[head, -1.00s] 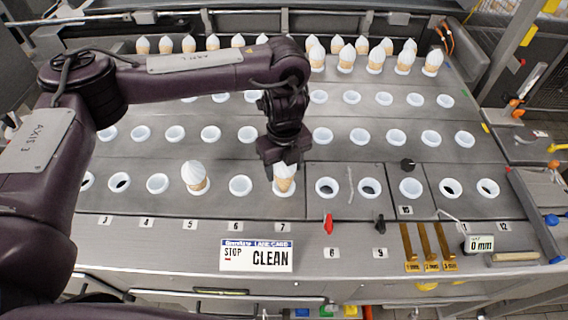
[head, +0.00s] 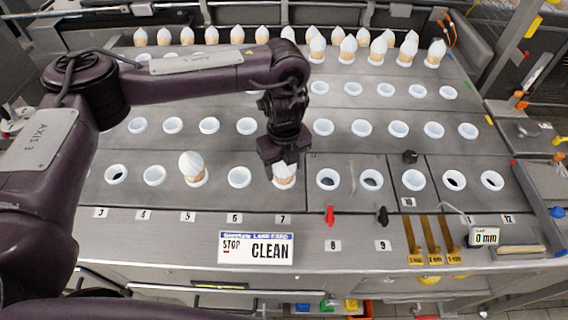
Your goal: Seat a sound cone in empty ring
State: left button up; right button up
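My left gripper (head: 284,168) points down over the front row at label 7. Its fingers sit on both sides of a cone (head: 285,178) with a tan body, and it looks shut on it. The cone's base is at the white ring of place 7; I cannot tell how deep it sits. Another white-topped cone (head: 192,166) stands in the ring at label 5. The ring at label 6 (head: 239,177) is empty, as is the ring at label 4 (head: 154,175). Rings 8 (head: 328,180) and 9 (head: 371,180) hold no cone and look dark inside. My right gripper is not in view.
Several white-topped cones (head: 376,52) stand in the back rows. The middle rows hold empty rings (head: 247,126). A "STOP CLEAN" lane card (head: 256,248), red (head: 330,216) and black (head: 383,216) levers and brass gauges (head: 430,240) are at the front. A black knob (head: 410,157) stands near label 10.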

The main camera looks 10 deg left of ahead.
pick_arm(q)
jog(key=o, duration=0.4)
notch_tip(320, 180, up, 8)
jog(key=shift+f, duration=0.1)
dwell(0.4)
jog(key=shift+s+f, duration=0.1)
dwell(0.5)
